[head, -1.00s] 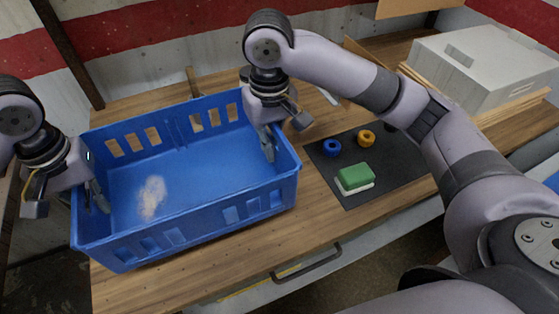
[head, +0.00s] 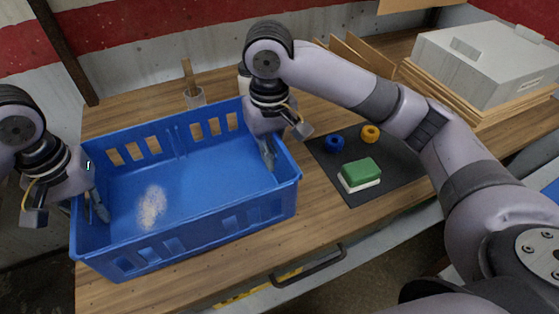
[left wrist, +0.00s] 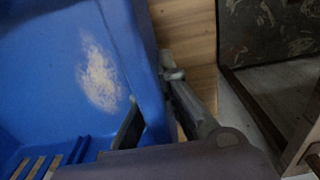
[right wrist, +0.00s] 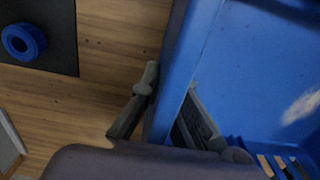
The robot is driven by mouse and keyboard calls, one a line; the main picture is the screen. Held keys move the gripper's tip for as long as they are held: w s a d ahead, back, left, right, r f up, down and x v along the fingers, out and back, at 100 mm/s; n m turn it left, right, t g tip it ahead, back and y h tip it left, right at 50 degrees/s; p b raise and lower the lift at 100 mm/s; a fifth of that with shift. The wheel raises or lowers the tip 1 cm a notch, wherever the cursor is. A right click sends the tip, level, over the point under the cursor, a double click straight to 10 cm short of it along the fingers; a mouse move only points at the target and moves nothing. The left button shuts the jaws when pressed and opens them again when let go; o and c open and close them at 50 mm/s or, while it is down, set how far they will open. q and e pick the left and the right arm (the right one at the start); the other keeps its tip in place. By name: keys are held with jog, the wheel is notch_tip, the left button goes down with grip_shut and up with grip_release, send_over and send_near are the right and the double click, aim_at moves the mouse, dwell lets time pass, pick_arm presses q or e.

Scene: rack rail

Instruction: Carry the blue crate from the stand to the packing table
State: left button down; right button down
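The blue crate (head: 185,247) is in the head view, over the left part of a wooden-topped table (head: 310,225). It looks level; I cannot tell how far its bottom is above the wood. Its inside is empty, with a pale worn patch on the floor. My left gripper (head: 97,205) straddles the crate's left end wall, seen closely in the left wrist view (left wrist: 155,100). My right gripper (head: 268,150) straddles the right end wall, one finger inside and one outside, in the right wrist view (right wrist: 170,100). Both appear shut on the walls.
Right of the crate lies a dark mat (head: 395,180) with a green-and-white block (head: 360,173), a blue ring (head: 334,144) and an orange ring (head: 370,133). A grey case (head: 485,65) sits at the back right.

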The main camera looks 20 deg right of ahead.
pick_arm(q)
jog(key=c, duration=2.3)
grip_release()
jog(key=shift+f, duration=0.3)
pick_arm(e)
jog(key=c, duration=2.3)
grip_release()
jog(key=shift+f, duration=0.3)
pick_arm(q)
jog(key=shift+o, duration=0.6)
jog(key=shift+r, duration=0.1)
pick_arm(e)
jog(key=shift+o, duration=0.6)
jog(key=shift+r, duration=0.1)
pick_arm(q)
jog(key=o, duration=0.4)
pick_arm(e)
jog(key=o, duration=0.4)
pick_arm(q)
notch_tip(320, 180, up, 12)
jog(key=shift+f, duration=0.1)
pick_arm(e)
notch_tip(320, 180, up, 12)
jog(key=shift+r, duration=0.1)
